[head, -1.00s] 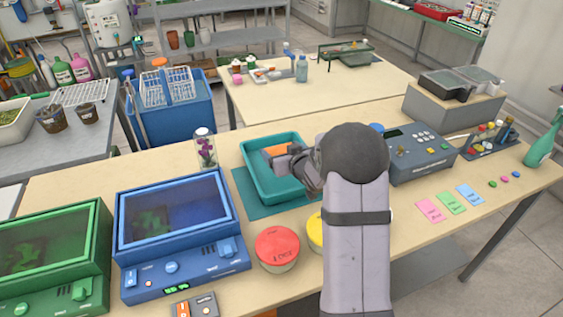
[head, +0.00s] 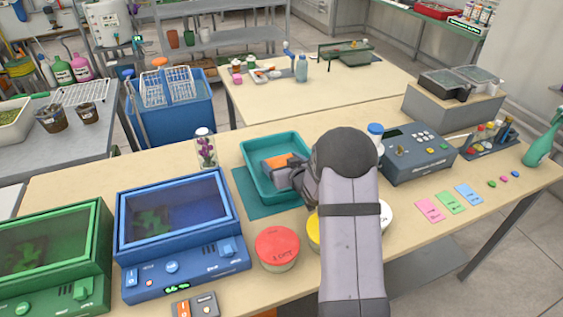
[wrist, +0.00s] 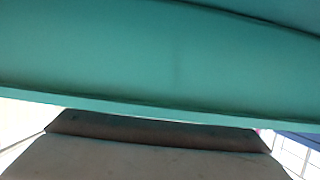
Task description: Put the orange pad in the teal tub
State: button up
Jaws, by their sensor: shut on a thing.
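The teal tub (head: 250,150) stands on the near bench on a dark teal mat (head: 243,200). My gripper (head: 279,166) is over the tub and shut on the orange pad (head: 276,161). Part of the pad shows above the grey finger, within the outline of the tub; the rest is hidden by the gripper. Whether the pad touches the tub floor cannot be told. In the wrist view the teal tub (wrist: 150,55) fills most of the picture, with a grey finger (wrist: 150,160) below; the pad is not clearly seen there.
A red-lidded round tub (head: 277,247) and a yellow one (head: 313,232) stand in front of the teal tub. A flower jar (head: 205,150) and blue incubator (head: 180,235) are at left.

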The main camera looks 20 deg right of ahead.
aim_at(280, 161)
jog(key=o, duration=1.2)
jog(key=shift+f, duration=0.1)
jog(key=shift+c, duration=0.2)
jog(key=shift+r, duration=0.25)
jog(key=shift+s, duration=0.2)
jog(key=b+v, duration=0.1)
jog(key=v, duration=0.1)
jog(key=shift+s+r, duration=0.1)
jog(key=shift+s, duration=0.25)
notch_tip(280, 161, up, 7)
